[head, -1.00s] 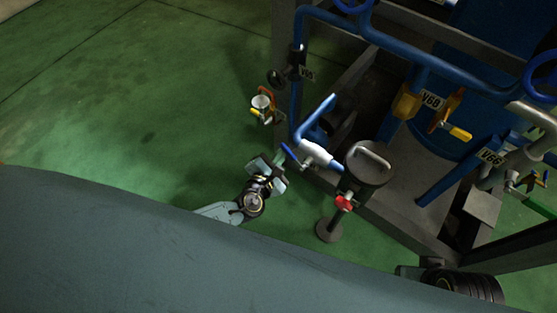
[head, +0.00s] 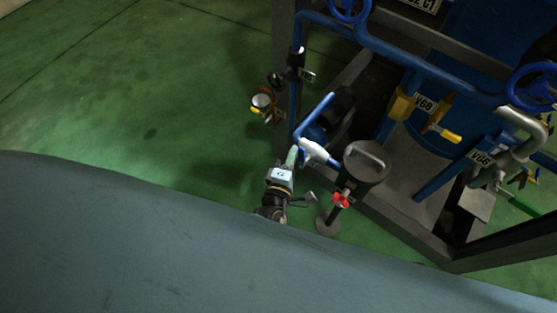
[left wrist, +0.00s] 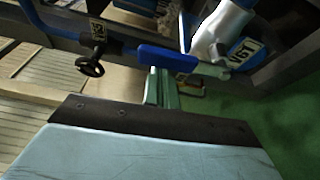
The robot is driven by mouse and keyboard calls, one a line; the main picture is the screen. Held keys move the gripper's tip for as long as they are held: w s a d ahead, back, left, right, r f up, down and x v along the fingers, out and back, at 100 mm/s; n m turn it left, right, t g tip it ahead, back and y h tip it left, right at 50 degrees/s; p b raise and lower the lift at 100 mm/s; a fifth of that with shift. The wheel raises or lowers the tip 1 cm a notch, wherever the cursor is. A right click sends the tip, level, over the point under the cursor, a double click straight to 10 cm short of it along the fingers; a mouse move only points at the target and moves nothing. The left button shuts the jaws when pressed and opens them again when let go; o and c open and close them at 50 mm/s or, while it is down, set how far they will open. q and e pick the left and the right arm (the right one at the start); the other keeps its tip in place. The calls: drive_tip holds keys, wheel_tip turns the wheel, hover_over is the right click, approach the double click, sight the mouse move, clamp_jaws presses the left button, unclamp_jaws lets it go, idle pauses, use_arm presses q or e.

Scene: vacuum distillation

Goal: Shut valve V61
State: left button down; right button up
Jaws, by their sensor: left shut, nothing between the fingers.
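The valve with a blue lever handle (left wrist: 167,58) and a white body (left wrist: 222,27) shows large in the left wrist view. A tilted tag (left wrist: 245,50) beside it seems to read V61. In the head view the white body (head: 315,151) sits on the blue pipe, and the lever is mostly hidden by my left gripper (head: 291,156). In the left wrist view, the green fingers of my left gripper (left wrist: 161,86) are shut and empty, right at the blue lever's near side. I cannot tell whether they touch it. My right gripper is not in view.
A dark handwheel (left wrist: 90,66) is left of the lever. Yellow-handled valve V68 (head: 440,130) is farther right. Green floor (head: 120,110) is open at left.

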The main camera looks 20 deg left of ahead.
use_arm(q)
drive_tip(key=shift+s+d, duration=0.15)
drive_tip(key=shift+d, duration=0.3)
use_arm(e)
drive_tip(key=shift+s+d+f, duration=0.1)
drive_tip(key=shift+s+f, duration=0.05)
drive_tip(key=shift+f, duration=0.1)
